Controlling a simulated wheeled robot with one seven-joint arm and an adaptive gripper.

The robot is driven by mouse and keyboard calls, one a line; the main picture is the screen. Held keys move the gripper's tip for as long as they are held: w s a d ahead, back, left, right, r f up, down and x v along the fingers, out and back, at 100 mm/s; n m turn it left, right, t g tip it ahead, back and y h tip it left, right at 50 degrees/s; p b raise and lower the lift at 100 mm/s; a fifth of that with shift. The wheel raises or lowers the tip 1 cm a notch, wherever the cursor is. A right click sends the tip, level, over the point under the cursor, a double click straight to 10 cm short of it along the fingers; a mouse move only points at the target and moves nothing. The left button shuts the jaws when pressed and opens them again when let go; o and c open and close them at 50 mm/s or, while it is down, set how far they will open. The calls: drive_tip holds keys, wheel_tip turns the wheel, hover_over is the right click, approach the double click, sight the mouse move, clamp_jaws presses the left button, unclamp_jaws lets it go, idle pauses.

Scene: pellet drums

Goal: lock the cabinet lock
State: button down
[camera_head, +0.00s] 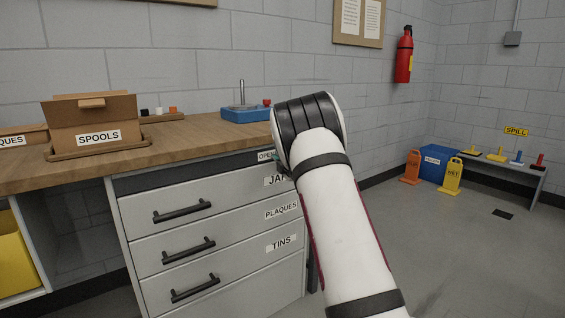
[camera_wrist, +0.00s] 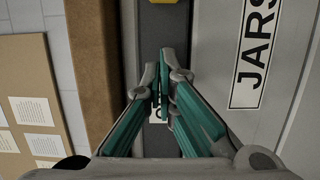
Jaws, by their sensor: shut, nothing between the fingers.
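The drawer cabinet (camera_head: 190,215) stands under the wooden worktop, with a dark strip (camera_head: 190,176) along its top. A partly covered white label reading "OPEN" (camera_head: 266,156) is on that strip, beside my arm. In the wrist view, my gripper (camera_wrist: 163,58) is shut and empty, its teal fingers in front of the dark strip. A small white label shows partly behind the fingers. A yellow piece (camera_wrist: 162,3) is cut off at the top edge on the strip; I cannot tell if it is the lock.
The drawers carry black handles and labels JARS (camera_wrist: 256,50), PLAQUES and TINS. On the worktop (camera_head: 190,140) are a SPOOLS box (camera_head: 92,115) and a blue device (camera_head: 245,113). Open floor lies right, with orange and yellow signs and a low bench (camera_head: 500,163) by the wall.

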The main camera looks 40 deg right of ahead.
drive_tip(key=p+v, duration=0.2)
drive_tip(key=v, duration=0.8)
drive_tip(key=shift+p, duration=0.3)
drive_tip(key=shift+a+r, duration=0.1)
